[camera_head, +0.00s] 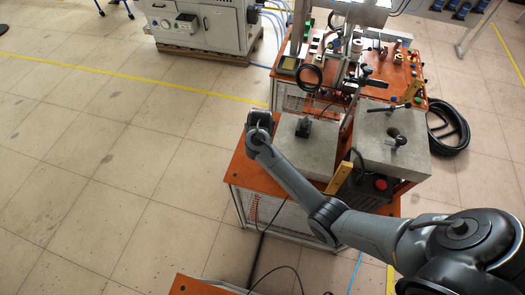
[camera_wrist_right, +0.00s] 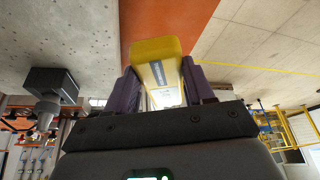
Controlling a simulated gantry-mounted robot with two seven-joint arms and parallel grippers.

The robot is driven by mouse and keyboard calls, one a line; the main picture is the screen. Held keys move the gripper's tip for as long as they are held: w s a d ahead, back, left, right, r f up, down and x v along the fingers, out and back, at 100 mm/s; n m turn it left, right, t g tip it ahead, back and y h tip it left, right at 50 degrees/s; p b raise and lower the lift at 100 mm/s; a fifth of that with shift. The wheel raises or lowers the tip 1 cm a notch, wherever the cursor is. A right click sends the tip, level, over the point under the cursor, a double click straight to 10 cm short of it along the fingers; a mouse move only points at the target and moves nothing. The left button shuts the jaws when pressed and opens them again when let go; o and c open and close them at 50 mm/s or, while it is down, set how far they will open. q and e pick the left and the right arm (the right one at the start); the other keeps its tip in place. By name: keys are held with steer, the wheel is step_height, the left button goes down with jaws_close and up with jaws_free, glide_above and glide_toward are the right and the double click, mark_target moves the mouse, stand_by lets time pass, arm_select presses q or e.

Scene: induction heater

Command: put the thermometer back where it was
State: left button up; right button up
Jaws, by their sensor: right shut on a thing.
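The thermometer (camera_wrist_right: 158,62), a yellow body with a dark label and a pale lower part, is between the purple fingers of my right gripper (camera_wrist_right: 165,92) in the right wrist view. The gripper is shut on it. In the head view my right gripper end (camera_head: 260,124) is over the left edge of the orange table, left of the concrete block. The thermometer is hidden there under my wrist. An orange surface (camera_wrist_right: 165,20) shows behind the thermometer in the wrist view; I cannot tell whether they touch. My left gripper is not in view.
A concrete block (camera_head: 310,158) with a black device (camera_head: 303,129) stands right of my gripper. Another block (camera_head: 380,155) is farther right. A cluttered orange bench (camera_head: 388,72) stands behind. Open tiled floor (camera_head: 110,160) lies to the left.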

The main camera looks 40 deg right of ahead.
steer(key=shift+w+f, duration=0.35)
steer(key=shift+w, duration=0.05)
step_height(320, 180, down, 5)
steer(key=shift+f+b, duration=0.2)
steer(key=shift+b, duration=0.6)
steer(key=shift+a+f+b, duration=0.1)
steer(key=shift+f+b, duration=0.3)
steer(key=shift+f, duration=1.4)
steer(key=shift+f, duration=0.15)
steer(key=o, duration=1.2)
steer(key=shift+o, duration=0.2)
